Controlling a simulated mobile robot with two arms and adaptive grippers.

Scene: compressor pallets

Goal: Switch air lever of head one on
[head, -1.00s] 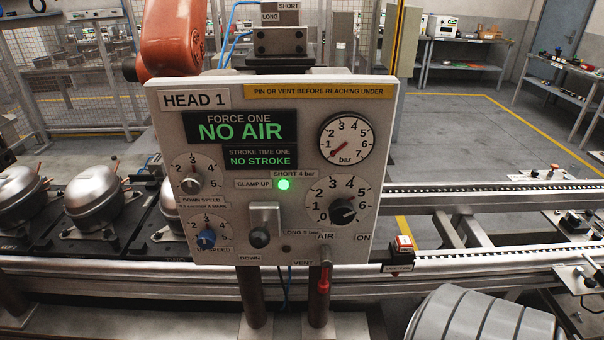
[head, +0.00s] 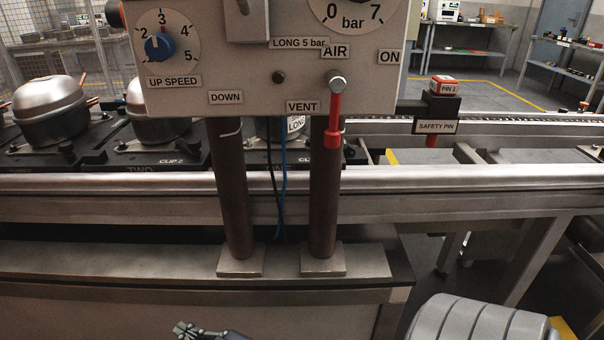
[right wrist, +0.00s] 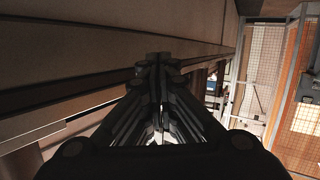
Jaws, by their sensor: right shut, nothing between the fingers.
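The air lever (head: 334,120) is the red-handled lever on the head one panel (head: 180,98) in the head view. It hangs straight down from its silver pivot, beside the VENT label (head: 302,106). The AIR label (head: 335,52) is above it and the ON label (head: 390,57) is up to its right. The tip of a gripper, seemingly my right one (head: 186,329), shows at the bottom edge, well below the lever and apart from it. In the right wrist view my right gripper (right wrist: 158,62) is shut and empty. My left gripper is not seen.
A safety pin holder (head: 437,126) stands right of the panel. Two posts (head: 324,200) carry the panel above the rail (head: 470,176) and bench ledge. Compressors (head: 48,110) stand on the left. Open space lies before the bench. The right wrist view shows a long beam (right wrist: 90,45) close on the left.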

